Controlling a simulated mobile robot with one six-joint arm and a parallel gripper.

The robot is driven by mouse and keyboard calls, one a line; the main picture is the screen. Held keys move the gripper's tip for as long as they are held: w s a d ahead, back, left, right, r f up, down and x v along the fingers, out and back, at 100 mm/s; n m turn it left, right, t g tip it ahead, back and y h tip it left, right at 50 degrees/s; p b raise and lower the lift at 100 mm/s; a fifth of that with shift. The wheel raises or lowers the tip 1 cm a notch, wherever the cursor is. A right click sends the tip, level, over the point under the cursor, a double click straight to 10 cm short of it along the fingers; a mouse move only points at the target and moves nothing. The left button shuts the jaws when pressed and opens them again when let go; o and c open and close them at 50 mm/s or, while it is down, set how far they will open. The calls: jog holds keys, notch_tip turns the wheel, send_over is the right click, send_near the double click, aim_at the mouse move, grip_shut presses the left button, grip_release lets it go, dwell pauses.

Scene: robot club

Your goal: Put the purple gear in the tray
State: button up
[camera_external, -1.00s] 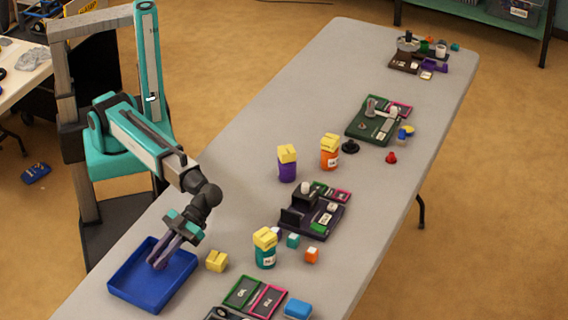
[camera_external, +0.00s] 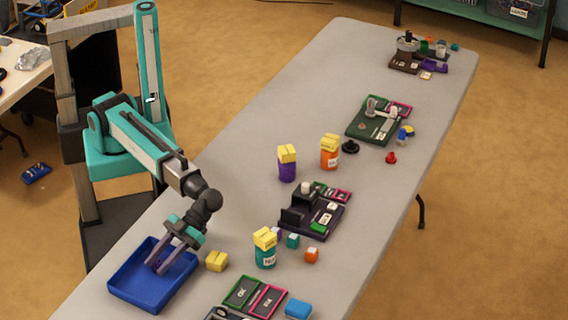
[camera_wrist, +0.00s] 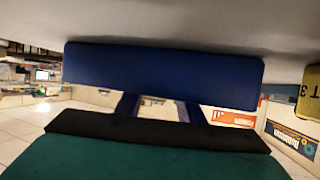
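The blue tray (camera_external: 125,285) lies on the table at the near left; its blue wall also fills the upper middle of the wrist view (camera_wrist: 160,72). My gripper (camera_external: 157,267) points down into the tray, with its fingertips low inside the walls. In the wrist view its two fingers (camera_wrist: 158,108) stand apart with a clear gap between them, and the tray wall hides the tips. I cannot make out a purple gear in either view. The inside of the tray is partly hidden by the fingers.
A yellow block (camera_external: 217,261) sits just right of the tray. A teal jar with yellow lid (camera_external: 265,248) stands beyond it. Green and pink framed panels (camera_external: 255,295) and a blue block (camera_external: 298,309) lie at the front. The left-middle of the table is clear.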

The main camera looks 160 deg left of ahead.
jog(key=shift+r, duration=0.2)
jog(key=v, duration=1.2)
dwell(0.7)
